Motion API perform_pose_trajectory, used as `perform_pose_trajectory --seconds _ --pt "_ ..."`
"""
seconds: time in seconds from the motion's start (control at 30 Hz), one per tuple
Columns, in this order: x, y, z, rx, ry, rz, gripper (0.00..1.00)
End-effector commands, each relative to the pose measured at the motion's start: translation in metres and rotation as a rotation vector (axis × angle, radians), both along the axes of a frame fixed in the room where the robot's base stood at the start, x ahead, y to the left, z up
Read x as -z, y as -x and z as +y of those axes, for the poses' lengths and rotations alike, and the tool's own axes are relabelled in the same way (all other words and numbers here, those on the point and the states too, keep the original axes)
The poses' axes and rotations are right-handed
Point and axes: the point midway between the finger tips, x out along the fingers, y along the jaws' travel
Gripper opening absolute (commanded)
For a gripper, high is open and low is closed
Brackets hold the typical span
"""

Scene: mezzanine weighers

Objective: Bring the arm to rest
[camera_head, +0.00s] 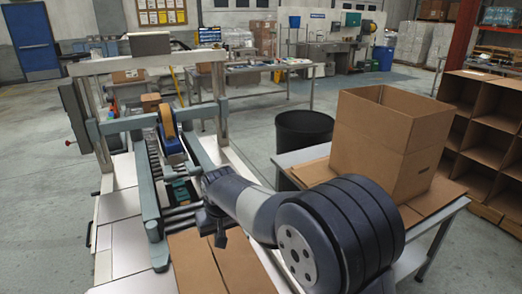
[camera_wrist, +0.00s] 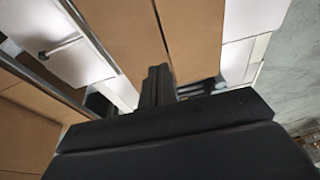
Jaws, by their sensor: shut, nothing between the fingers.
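My arm reaches from the lower right of the head view toward the roller conveyor. My gripper (camera_head: 219,228) hangs at the arm's end, just above a closed cardboard box (camera_head: 225,262) at the conveyor's near end. In the wrist view my gripper (camera_wrist: 157,85) is dark and its fingers are together with nothing between them. The brown cardboard (camera_wrist: 120,28) lies beyond the fingers there. I cannot tell whether the fingertips touch it.
A taping machine (camera_head: 170,125) straddles the conveyor at left. An open cardboard box (camera_head: 385,140) stands on a table (camera_head: 442,212) at right. A black bin (camera_head: 303,135) is behind. Open floor lies beyond the bin.

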Motion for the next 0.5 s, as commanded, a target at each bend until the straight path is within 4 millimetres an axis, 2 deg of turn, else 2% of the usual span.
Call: perform_pose_trajectory --seconds 0.27,0.5 --pt "0.009 -0.002 0.001 0.000 0.001 0.002 0.00" --pt "0.048 -0.012 0.005 0.000 0.003 0.005 0.00"
